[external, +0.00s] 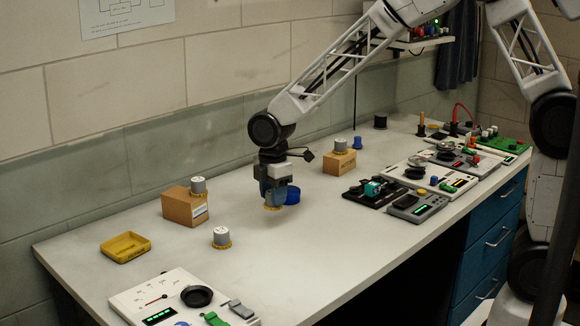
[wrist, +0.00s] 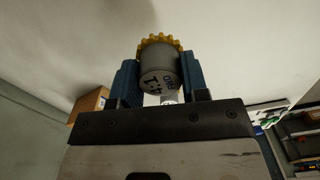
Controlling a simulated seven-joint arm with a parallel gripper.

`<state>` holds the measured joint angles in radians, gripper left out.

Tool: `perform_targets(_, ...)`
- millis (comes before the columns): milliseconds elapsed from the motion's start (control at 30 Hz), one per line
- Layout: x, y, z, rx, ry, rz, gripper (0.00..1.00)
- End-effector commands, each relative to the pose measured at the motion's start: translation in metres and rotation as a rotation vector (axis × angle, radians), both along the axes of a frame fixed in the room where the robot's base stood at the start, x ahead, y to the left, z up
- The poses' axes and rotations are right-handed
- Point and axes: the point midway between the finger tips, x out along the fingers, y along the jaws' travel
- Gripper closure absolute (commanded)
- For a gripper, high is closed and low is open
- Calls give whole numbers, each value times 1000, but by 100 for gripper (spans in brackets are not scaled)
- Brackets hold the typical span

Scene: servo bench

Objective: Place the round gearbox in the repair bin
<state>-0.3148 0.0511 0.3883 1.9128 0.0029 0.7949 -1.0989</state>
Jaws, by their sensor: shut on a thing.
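My gripper (external: 274,194) is shut on a round gearbox, a grey cylinder with a yellow toothed rim. The wrist view shows the gearbox (wrist: 158,70) between the two blue fingers, its printed grey end towards the camera. In the external view the yellow rim (external: 272,207) shows below the fingertips, apparently a little above the bench; the exact gap is unclear. A shallow yellow tray (external: 126,247), likely the repair bin, lies at the bench's left, empty and well left of my gripper. I see no label on it.
Another grey gearbox (external: 221,237) stands between the tray and my gripper. Cardboard boxes (external: 186,206) and (external: 340,161) bear grey cylinders. A blue round container (external: 292,195) is close behind my gripper. A panel (external: 180,300) lies front left; instruments (external: 417,206) crowd the right.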

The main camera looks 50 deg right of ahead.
Motion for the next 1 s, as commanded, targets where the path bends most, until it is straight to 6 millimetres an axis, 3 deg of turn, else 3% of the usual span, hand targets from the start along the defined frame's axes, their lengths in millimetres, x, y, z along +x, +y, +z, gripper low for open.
perform_targets(300, 27, 94, -1, 0, 0, 4, 88)
perform_targets(700, 39, 210, -5, 0, -1, 4, 88)
perform_targets(833, 39, 237, -7, 0, -1, 3, 88)
perform_targets(1000, 39, 255, -7, 1, -2, 1, 88)
